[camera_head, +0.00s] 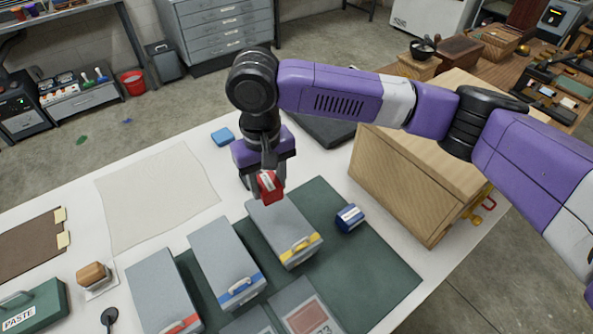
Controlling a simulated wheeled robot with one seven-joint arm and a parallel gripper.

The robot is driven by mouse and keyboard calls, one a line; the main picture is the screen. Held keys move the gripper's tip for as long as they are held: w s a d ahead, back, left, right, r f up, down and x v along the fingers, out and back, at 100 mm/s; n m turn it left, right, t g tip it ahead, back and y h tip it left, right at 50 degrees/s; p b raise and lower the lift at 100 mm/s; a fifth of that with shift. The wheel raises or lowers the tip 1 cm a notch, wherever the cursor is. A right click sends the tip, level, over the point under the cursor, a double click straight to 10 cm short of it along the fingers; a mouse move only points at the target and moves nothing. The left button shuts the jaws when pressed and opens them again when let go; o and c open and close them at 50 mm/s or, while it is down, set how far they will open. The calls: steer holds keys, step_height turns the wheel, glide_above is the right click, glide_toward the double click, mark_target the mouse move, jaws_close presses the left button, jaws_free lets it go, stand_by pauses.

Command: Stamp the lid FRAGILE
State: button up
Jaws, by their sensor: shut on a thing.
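My gripper (264,172) is shut on a small red block with a white label (269,187), which looks like a stamp. The label is too small to read. It hangs over the far end of a grey box with a yellow handle (285,235); I cannot tell whether it touches the lid. A grey box with a blue handle (222,257) and one with a red handle (160,290) stand to its left. A blue block with a white label (350,217) lies on the green mat (375,265). A red pad in an open grey tin (306,317) sits at the front edge.
A large wooden box (405,180) stands at the table's right. A pale sheet (155,195), a blue pad (222,136), a brown folder (30,247), a wooden-handled tool (94,277) and a green PASTE box (33,308) are on the white table.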

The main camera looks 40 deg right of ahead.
mark_target(272, 207)
steer(key=shift+w+d+f+n, duration=0.1)
steer(key=shift+w+d+n, duration=0.15)
steer(key=shift+w+n, duration=0.15)
steer(key=shift+n, duration=0.3)
steer(key=shift+f, duration=0.1)
step_height(272, 207, down, 6)
steer(key=b, duration=0.6)
steer(key=shift+f+b, duration=0.35)
stand_by(0.8)
steer(key=shift+f+p, duration=0.15)
steer(key=shift+p, duration=0.2)
stand_by(1.7)
